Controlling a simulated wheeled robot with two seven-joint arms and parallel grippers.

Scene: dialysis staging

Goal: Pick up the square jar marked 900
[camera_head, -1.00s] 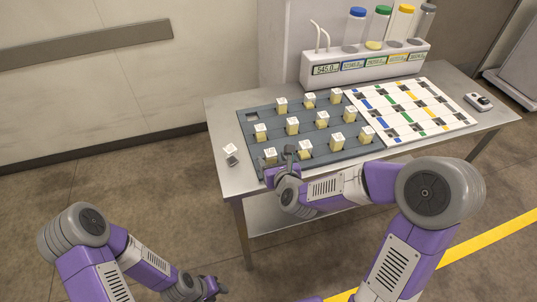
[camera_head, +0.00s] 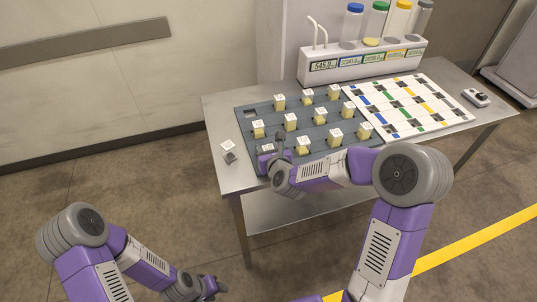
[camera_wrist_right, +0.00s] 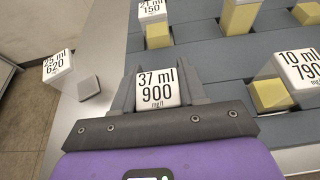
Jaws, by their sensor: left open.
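The square jar marked 900 (camera_wrist_right: 157,90) has a white top reading 37 ml. It sits at the near left corner of the grey rack (camera_head: 243,121), and its white top also shows in the head view (camera_head: 267,148). My right gripper (camera_head: 272,152) is at this jar, with one finger on each side. In the right wrist view the fingers (camera_wrist_right: 158,84) lie flush against the jar, and its lower body is hidden. No lift off the rack is visible. My left gripper (camera_head: 215,289) is open and empty, low at the left, away from the table.
Jars marked 620 (camera_wrist_right: 58,67), 150 (camera_wrist_right: 152,10) and 790 (camera_wrist_right: 299,70) are nearby. The 620 jar stands on bare table left of the rack. A white board (camera_head: 410,105) lies to the right. A dispenser (camera_head: 365,62) with coloured-lid cylinders stands behind.

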